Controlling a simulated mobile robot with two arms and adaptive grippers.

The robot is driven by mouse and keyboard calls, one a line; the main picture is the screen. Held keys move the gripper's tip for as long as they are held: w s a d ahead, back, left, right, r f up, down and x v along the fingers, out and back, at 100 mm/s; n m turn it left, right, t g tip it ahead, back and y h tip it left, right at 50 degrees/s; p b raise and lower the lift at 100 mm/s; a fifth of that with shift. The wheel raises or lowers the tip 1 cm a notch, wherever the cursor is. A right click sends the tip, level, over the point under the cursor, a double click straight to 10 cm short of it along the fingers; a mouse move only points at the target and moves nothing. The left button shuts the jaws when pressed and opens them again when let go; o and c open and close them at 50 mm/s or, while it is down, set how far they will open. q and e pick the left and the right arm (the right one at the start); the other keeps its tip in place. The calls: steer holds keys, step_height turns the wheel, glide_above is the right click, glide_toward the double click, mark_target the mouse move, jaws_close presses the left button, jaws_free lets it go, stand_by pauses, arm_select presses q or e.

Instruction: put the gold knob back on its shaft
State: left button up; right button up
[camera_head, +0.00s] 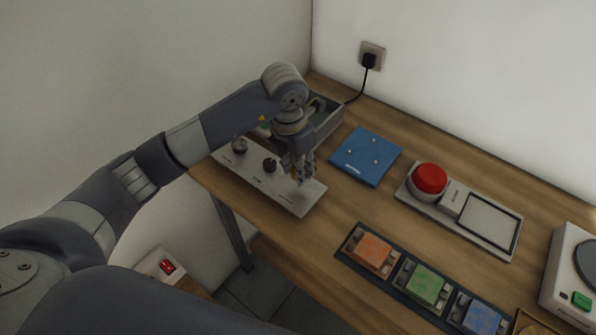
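The hifi's pale panel (301,205) lies at the left end of the wooden table. A silver-grey knob (239,146) and a dark knob (269,166) stand on it in a row. My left gripper (299,176) points down over the right part of the panel, just right of the dark knob. A small gold-yellow patch shows at its fingertips, perhaps the gold knob; it is too small to tell whether the fingers grip it. The shaft is not visible, and the gripper covers that part of the panel. My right gripper is not in view.
A grey open box (328,118) stands behind the gripper. To the right are a blue plate (366,156), a red button (430,178) on a grey base, and a dark tray with coloured blocks (425,283). A black plug (369,61) is in the wall.

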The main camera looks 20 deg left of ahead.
mark_target(293, 174)
arm_select(q)
step_height(293, 174, down, 3)
steer(key=shift+s+f+p, duration=0.1)
steer(key=shift+s+p, duration=0.05)
steer(key=shift+p, duration=0.6)
steer(key=shift+f+b, duration=0.65)
steer(key=o, duration=0.9)
steer(key=shift+o, duration=0.2)
steer(key=shift+r, duration=0.25)
steer(key=r, duration=0.8)
steer(key=s+r+b, duration=0.1)
steer(key=r, duration=0.3)
steer(key=shift+a+r, duration=0.3)
steer(key=shift+a, duration=0.1)
steer(key=shift+s, duration=0.1)
